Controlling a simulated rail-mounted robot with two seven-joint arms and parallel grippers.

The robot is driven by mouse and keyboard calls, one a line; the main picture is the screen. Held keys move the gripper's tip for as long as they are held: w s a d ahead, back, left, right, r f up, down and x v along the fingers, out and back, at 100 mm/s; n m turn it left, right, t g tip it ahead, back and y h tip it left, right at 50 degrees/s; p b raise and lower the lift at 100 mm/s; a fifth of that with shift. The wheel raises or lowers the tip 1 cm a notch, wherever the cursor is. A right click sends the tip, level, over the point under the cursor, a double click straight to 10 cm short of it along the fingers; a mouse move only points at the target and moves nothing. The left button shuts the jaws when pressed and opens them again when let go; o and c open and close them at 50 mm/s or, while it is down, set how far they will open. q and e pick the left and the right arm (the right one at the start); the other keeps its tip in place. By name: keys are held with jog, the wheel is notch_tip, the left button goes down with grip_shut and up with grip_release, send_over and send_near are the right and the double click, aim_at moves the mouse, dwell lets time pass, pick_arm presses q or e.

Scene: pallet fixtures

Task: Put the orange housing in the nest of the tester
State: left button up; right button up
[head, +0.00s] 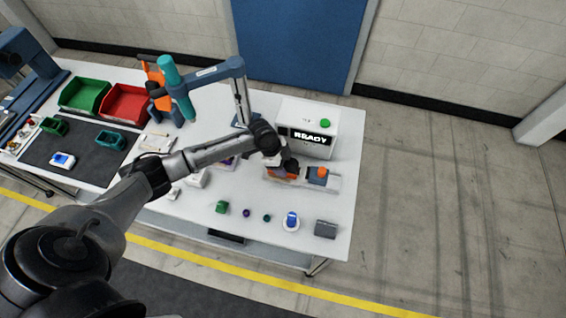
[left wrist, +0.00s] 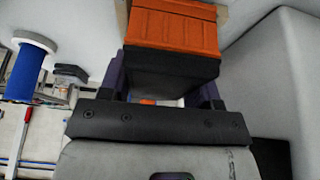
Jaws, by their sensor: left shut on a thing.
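The tester (head: 306,122) is a white box with a READY display and a green button on top. A pale fixture (head: 333,185) extends in front of it. My left gripper (head: 288,168) is over the left part of this fixture, pointing down. It is shut on the orange housing (head: 279,173). In the left wrist view the ribbed orange housing (left wrist: 172,28) shows at the dark fingers (left wrist: 165,75). The nest is largely hidden, and I cannot tell whether the housing touches it. My right gripper is out of view.
An orange-and-blue part (head: 318,174) sits on the fixture to the right. Small green and purple parts, a blue spool (head: 291,220) and a grey box (head: 326,229) stand along the front.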

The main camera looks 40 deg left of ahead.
pick_arm(q)
jog(key=shift+f, duration=0.25)
jog(key=o, duration=1.1)
jog(key=shift+c, duration=0.2)
jog(key=shift+r, duration=0.1)
jog(key=v, duration=1.2)
jog(key=shift+v, duration=0.85)
jog(key=shift+n, duration=0.3)
